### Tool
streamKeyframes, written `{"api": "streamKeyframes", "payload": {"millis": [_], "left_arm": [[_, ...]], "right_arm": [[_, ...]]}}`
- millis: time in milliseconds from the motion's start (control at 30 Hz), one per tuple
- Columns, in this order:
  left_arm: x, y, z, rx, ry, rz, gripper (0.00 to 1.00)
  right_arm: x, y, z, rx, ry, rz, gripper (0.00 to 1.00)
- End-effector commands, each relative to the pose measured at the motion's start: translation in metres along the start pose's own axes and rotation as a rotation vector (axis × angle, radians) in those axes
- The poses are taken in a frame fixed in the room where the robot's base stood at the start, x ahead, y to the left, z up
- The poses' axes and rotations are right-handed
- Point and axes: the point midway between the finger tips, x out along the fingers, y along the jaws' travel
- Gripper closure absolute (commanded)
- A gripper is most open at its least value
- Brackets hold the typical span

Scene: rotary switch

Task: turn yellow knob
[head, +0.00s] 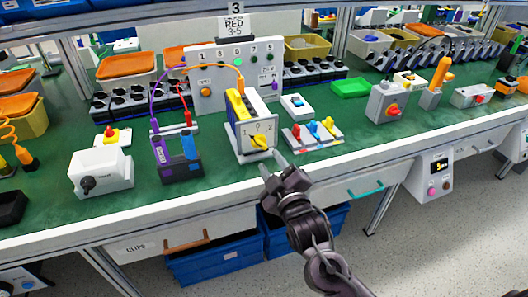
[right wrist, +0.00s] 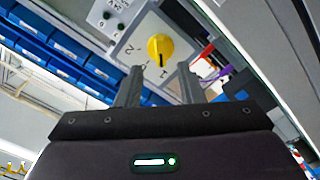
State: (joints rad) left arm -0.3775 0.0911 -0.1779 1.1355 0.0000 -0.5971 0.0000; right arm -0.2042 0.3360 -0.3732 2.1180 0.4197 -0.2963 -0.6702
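The yellow knob (head: 259,142) is on the front face of a white box (head: 243,143) with dial marks, standing near the front edge of the green bench. My right gripper (head: 272,164) is just in front of and below the knob, apart from it. In the right wrist view, the yellow knob (right wrist: 160,48) sits on its marked plate beyond the two fingertips (right wrist: 160,76). The fingers are spread with empty space between them, so the gripper is open. My left gripper is not in view.
Left of the box is a purple and black battery-like unit (head: 175,157) with cables, and a white box with a black knob (head: 101,171). Right of it is a panel of coloured levers (head: 312,134). A grey box with a red knob (head: 390,103) stands further right.

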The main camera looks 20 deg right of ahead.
Motion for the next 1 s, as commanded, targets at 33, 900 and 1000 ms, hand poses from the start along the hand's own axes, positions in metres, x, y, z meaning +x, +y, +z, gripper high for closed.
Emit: {"api": "streamKeyframes", "payload": {"millis": [33, 900, 1000], "left_arm": [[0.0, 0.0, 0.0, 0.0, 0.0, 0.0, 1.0], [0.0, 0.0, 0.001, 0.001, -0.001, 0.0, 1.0], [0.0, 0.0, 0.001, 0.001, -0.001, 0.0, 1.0]], "right_arm": [[0.01, 0.002, -0.001, 0.001, 0.002, 0.003, 0.65], [0.058, -0.001, 0.001, 0.003, -0.002, -0.002, 0.9], [0.058, -0.001, 0.001, 0.003, -0.002, -0.002, 1.0]]}}
